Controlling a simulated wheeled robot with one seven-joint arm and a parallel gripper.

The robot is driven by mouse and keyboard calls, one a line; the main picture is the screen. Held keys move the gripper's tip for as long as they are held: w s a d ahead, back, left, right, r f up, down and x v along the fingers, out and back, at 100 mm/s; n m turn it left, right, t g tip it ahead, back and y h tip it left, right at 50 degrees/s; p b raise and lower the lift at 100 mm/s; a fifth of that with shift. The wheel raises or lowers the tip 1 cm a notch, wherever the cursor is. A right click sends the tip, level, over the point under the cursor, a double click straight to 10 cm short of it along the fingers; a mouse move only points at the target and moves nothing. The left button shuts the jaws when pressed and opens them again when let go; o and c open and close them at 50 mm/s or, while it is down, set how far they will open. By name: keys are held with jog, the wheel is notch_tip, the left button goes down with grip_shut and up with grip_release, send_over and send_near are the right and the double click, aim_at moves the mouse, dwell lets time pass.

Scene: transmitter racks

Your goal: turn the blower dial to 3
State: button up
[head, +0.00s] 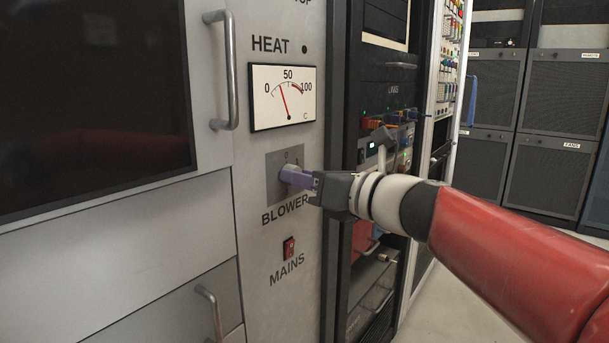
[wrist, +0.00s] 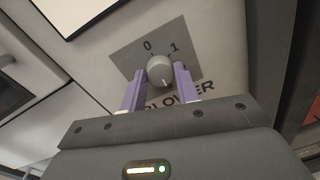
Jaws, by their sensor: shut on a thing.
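The blower dial (head: 288,171) is a round grey knob on a darker square plate above the word BLOWER. In the wrist view the dial (wrist: 159,68) shows the marks 0 and 1 above it, and a pale pointer line on its face runs downward, away from them. Any lower marks are hidden by my gripper. My gripper (head: 300,179) reaches in from the right, its purple fingers shut on the dial. In the wrist view my gripper (wrist: 158,76) has one finger on each side of the knob.
A heat meter (head: 284,97) is above the dial and a red mains switch (head: 289,248) below it. A metal handle (head: 228,72) stands out at upper left. Racks with knobs and cables (head: 385,125) stand close behind my wrist. Open floor lies at lower right.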

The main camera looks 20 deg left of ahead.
jog(key=shift+f, duration=0.15)
jog(key=o, duration=1)
jog(key=shift+d, duration=0.1)
jog(key=v, duration=0.7)
jog(key=shift+s+d+b, duration=0.25)
jog(key=shift+b, duration=0.15)
